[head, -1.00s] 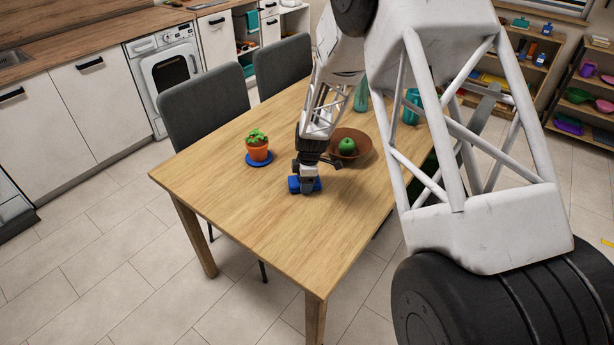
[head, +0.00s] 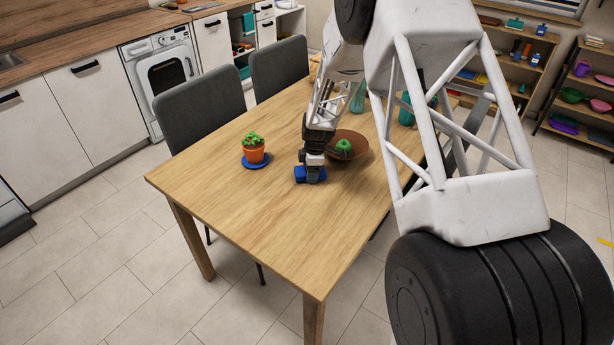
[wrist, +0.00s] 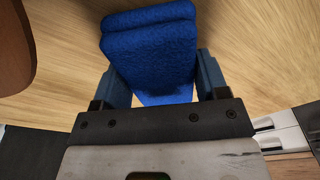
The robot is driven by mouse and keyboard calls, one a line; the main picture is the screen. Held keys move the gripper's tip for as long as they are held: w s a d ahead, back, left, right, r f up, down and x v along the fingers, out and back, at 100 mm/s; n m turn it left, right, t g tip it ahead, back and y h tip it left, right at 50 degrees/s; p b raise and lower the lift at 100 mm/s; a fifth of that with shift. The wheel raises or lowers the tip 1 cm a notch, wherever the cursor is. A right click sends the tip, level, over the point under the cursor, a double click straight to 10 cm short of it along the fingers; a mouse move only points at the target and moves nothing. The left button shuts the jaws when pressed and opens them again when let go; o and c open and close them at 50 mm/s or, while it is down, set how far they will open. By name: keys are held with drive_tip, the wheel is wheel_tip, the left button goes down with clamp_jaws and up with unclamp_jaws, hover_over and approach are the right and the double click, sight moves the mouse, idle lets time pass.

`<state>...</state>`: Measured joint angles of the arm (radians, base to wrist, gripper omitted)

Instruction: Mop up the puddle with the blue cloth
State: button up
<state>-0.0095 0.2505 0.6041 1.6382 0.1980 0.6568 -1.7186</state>
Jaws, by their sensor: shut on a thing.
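The blue cloth (head: 309,174) is folded and held at the table top, just left of and in front of the brown bowl. My gripper (head: 312,176) is shut on it and points down. In the wrist view the cloth (wrist: 150,45) sits between the two fingers of my gripper (wrist: 155,90) and sticks out beyond them. I cannot make out the puddle in either view.
The brown bowl (head: 357,151) with a green apple (head: 343,147) stands close beside my gripper. A potted plant (head: 253,147) on a blue saucer (head: 256,165) stands to the left. The wooden table's front half (head: 260,225) is clear. Teal bottles (head: 406,112) stand farther back.

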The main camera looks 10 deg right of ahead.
sight(293, 188)
drive_tip(key=s+a, duration=0.2)
drive_tip(key=a, duration=0.1)
drive_tip(key=s+a, duration=0.1)
drive_tip(key=a, duration=0.1)
drive_tip(key=shift+s+a+f, duration=0.15)
drive_tip(key=shift+s+f, duration=0.1)
drive_tip(key=shift+s, duration=0.15)
drive_tip(key=shift+s+a, duration=0.45)
drive_tip(key=shift+a, duration=0.25)
wheel_tip(293, 188, up, 8)
